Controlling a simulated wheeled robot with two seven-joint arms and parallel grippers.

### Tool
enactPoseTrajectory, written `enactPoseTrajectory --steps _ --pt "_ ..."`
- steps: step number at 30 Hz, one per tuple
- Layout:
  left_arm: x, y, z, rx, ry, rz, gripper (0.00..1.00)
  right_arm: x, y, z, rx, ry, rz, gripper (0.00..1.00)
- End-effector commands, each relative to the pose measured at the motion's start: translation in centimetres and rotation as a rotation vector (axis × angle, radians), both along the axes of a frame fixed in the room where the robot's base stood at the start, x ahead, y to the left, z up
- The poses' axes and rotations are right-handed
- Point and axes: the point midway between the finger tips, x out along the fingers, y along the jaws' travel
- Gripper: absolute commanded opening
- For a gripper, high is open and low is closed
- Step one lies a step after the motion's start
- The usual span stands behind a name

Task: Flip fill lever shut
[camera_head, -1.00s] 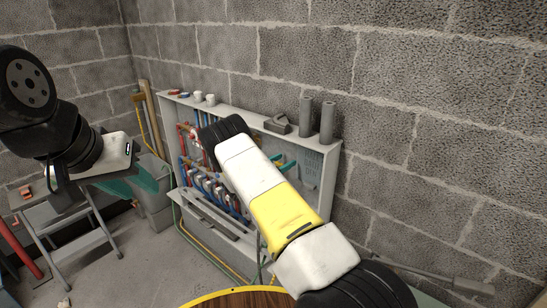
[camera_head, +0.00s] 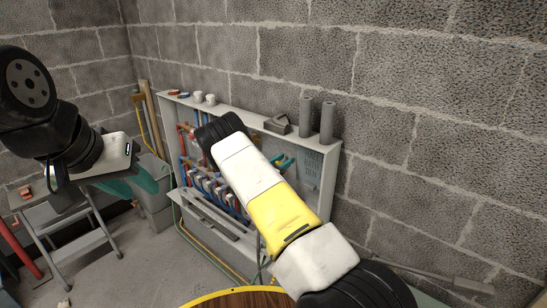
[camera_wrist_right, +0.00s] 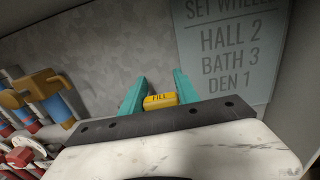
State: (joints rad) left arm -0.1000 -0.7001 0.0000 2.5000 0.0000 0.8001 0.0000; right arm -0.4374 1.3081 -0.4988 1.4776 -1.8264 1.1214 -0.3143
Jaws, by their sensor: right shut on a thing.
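The yellow fill lever (camera_wrist_right: 160,101), marked FILL, is in the right wrist view. It sits between the teal fingers of my right gripper (camera_wrist_right: 161,92), which is shut on it. In the head view the right gripper (camera_head: 283,162) reaches the manifold cabinet (camera_head: 330,165), and my forearm hides the lever there. My left gripper (camera_head: 145,181) hangs at the left, away from the cabinet; its teal fingers look apart with nothing visible between them.
A sign (camera_wrist_right: 228,45) listing wheel settings is beside the lever. Blue and orange valves (camera_wrist_right: 40,97) and a red handwheel (camera_wrist_right: 20,156) are at the left. Grey cylinders (camera_head: 327,123) stand on the cabinet top. A step stool (camera_head: 75,225) is under my left arm.

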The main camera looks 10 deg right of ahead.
Motion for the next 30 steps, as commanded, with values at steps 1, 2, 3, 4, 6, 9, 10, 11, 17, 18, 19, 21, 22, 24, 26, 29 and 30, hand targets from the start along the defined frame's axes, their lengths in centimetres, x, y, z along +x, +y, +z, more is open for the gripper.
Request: enactPoseTrajectory --steps 1,2,3,4,6,9,10,11,17,18,19,21,22,24,26,29,30 --pt "0.0 0.0 0.0 0.0 0.0 0.0 0.36 0.0 0.1 0.1 0.0 -0.001 0.001 0.0" --pt "0.0 0.0 0.0 0.0 0.0 0.0 0.36 0.0 0.1 0.1 0.0 -0.001 0.001 0.0" --pt "0.0 0.0 0.0 0.0 0.0 0.0 0.36 0.0 0.1 0.1 0.0 -0.001 0.001 0.0" --pt "0.0 0.0 0.0 0.0 0.0 0.0 0.36 0.0 0.1 0.1 0.0 -0.001 0.001 0.0" --pt "0.0 0.0 0.0 0.0 0.0 0.0 0.36 0.0 0.1 0.1 0.0 -0.001 0.0 0.39" --pt "0.0 0.0 0.0 0.0 0.0 0.0 0.36 0.0 0.0 0.1 0.0 -0.001 0.0 0.59" --pt "0.0 0.0 0.0 0.0 0.0 0.0 0.36 0.0 0.0 0.0 0.0 -0.001 0.0 0.59" --pt "0.0 0.0 0.0 0.0 0.0 0.0 0.36 0.0 0.0 0.0 0.0 -0.001 0.0 0.59" --pt "0.0 0.0 0.0 0.0 0.0 0.0 0.36 0.0 0.0 0.0 0.0 -0.001 -0.001 0.59" --pt "0.0 0.0 0.0 0.0 0.0 0.0 0.36 0.0 0.1 0.0 -0.001 -0.001 -0.001 0.59" --pt "0.0 0.0 0.0 0.0 0.0 0.0 0.36 -0.1 0.1 0.0 -0.001 -0.001 -0.001 0.59" --pt "0.0 0.0 0.0 0.0 0.0 0.0 0.36 -0.3 0.6 0.0 0.001 -0.001 0.001 0.59" --pt "0.0 0.0 0.0 0.0 0.0 0.0 0.36 -0.5 0.9 0.0 0.0 0.0 0.001 0.59" --pt "0.0 0.0 0.0 0.0 0.0 0.0 0.36 -1.2 1.7 0.0 -0.001 -0.001 0.001 0.59" --pt "0.0 0.0 0.0 0.0 0.0 0.0 0.36 -1.9 2.6 0.0 -0.001 0.0 0.002 0.59" --pt "0.0 0.0 0.0 0.0 0.0 0.0 0.36 -3.0 3.9 0.0 -0.001 0.001 0.002 0.59" --pt "0.0 0.0 0.0 0.0 0.0 0.0 0.36 -3.4 4.4 0.0 -0.001 -0.001 0.001 0.59"
